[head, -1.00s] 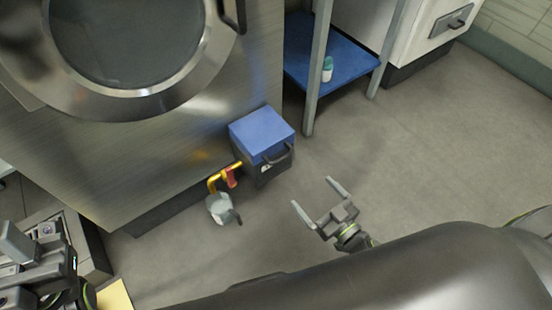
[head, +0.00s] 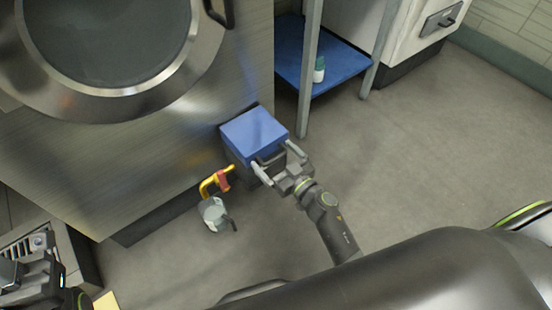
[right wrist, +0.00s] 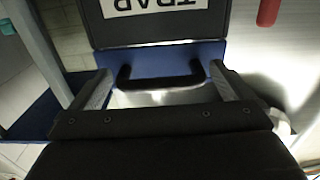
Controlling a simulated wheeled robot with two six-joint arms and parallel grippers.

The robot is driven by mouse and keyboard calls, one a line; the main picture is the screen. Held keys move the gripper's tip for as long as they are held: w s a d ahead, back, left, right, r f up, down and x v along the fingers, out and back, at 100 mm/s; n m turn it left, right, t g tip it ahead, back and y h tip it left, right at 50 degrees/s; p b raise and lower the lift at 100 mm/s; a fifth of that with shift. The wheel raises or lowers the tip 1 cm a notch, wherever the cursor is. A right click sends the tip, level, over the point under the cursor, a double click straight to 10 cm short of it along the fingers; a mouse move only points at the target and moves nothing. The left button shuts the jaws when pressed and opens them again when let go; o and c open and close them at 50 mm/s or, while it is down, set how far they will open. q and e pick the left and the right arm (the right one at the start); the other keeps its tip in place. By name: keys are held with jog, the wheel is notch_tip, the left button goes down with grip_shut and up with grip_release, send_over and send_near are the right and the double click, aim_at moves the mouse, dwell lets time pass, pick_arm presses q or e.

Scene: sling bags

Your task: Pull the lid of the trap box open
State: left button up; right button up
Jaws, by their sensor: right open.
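The trap box (head: 238,158) stands on the floor against the steel machine, with a flat blue lid (head: 254,131) that looks shut. A dark bar handle (right wrist: 160,83) sticks out from its front; in the right wrist view a "TRAP" label (right wrist: 158,5) shows upside down beyond it. My right gripper (head: 273,158) is open at the front of the box. In the right wrist view its fingers stand on either side of the handle's ends, with gaps. My left gripper (head: 35,275) is partly in view at the lower left; its jaws cannot be made out.
A yellow pipe with a red valve handle (head: 222,181) and a grey-white jug (head: 214,213) stand just left of the box. A blue shelf (head: 340,62) with a metal leg (head: 306,85) and a small bottle (head: 319,70) is behind right. The floor (head: 430,150) at right is clear.

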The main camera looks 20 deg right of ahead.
jog(key=c, duration=1.2)
jog(key=shift+d, duration=0.1)
jog(key=shift+c, duration=0.2)
